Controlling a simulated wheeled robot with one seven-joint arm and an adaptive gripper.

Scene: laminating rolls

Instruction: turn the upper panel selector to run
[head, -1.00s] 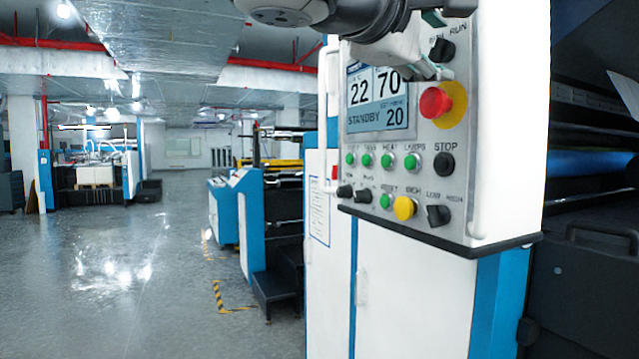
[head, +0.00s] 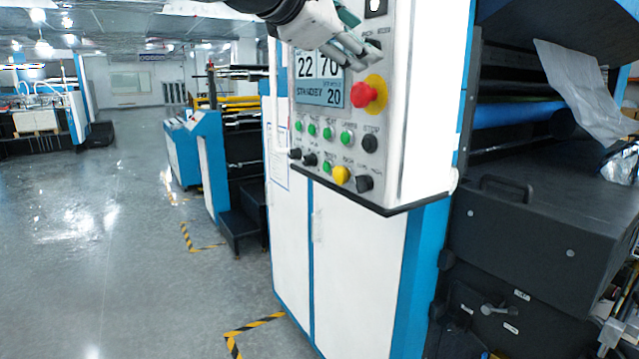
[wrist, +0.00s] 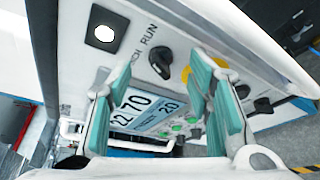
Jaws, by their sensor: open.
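The upper panel selector (wrist: 160,62) is a black knob on the grey control panel (wrist: 182,38), with RUN printed beside it in the wrist view. I cannot tell its setting with certainty. In the head view, my gripper (head: 362,40) is in front of the panel's upper part and largely hides the selector. In the wrist view, my gripper (wrist: 157,78) is open, with teal-padded fingers on both sides of the picture and the knob in the gap between them. Nothing is held. Contact with the knob cannot be made out. The display (head: 320,78) shows STANDBY.
A red emergency button (head: 364,95) on a yellow plate sits just below my fingers. Green, black and yellow controls (head: 341,175) fill the lower panel.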

